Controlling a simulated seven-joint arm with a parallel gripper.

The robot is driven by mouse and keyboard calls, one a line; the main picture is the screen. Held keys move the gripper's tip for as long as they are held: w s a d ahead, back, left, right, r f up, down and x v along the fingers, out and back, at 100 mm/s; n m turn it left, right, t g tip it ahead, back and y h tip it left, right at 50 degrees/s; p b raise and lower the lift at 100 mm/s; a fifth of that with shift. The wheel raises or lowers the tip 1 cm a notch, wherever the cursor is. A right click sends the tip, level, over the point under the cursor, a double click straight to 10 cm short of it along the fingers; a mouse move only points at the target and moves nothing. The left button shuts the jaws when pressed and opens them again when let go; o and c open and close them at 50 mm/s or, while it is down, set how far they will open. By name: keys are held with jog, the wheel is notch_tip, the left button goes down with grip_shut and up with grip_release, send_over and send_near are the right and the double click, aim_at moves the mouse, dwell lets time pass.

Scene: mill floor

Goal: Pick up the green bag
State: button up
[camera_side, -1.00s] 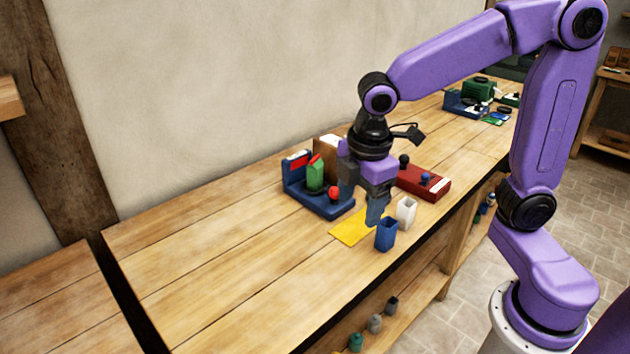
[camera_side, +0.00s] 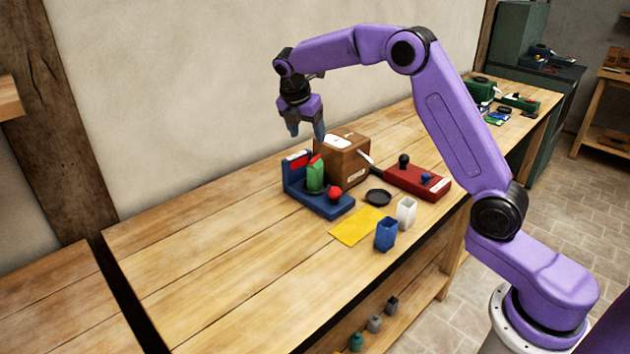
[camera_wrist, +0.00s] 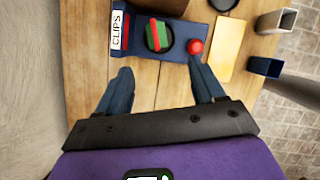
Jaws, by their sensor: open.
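The green bag (camera_side: 315,174) stands upright with a red strip at its top on a blue clip machine (camera_side: 333,210). In the wrist view the bag (camera_wrist: 158,37) sits on a dark round pad on the blue base (camera_wrist: 178,46), beside a label reading "CLIPS". My gripper (camera_side: 306,131) is open and empty, raised above the bench near the wall, over the machine's back side. In the wrist view its fingertips (camera_wrist: 160,68) are spread wide, and the bag lies beyond them, apart from both.
A red ball knob (camera_side: 334,194) is on the machine's front. A yellow sheet (camera_side: 357,228), blue cup (camera_side: 386,235), white cup (camera_side: 406,212) and red unit (camera_side: 420,178) are nearby. The left bench is clear.

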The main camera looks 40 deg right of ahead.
aim_at(314, 166)
jog(key=x, duration=1.1)
jog(key=shift+w+a+x, duration=0.1)
jog(key=shift+w+x, duration=0.05)
jog(key=shift+x, duration=1.45)
jog(key=shift+w+a+x, duration=0.1)
jog(key=shift+x, duration=1.5)
jog(key=shift+c, duration=0.3)
jog(key=c, duration=1.1)
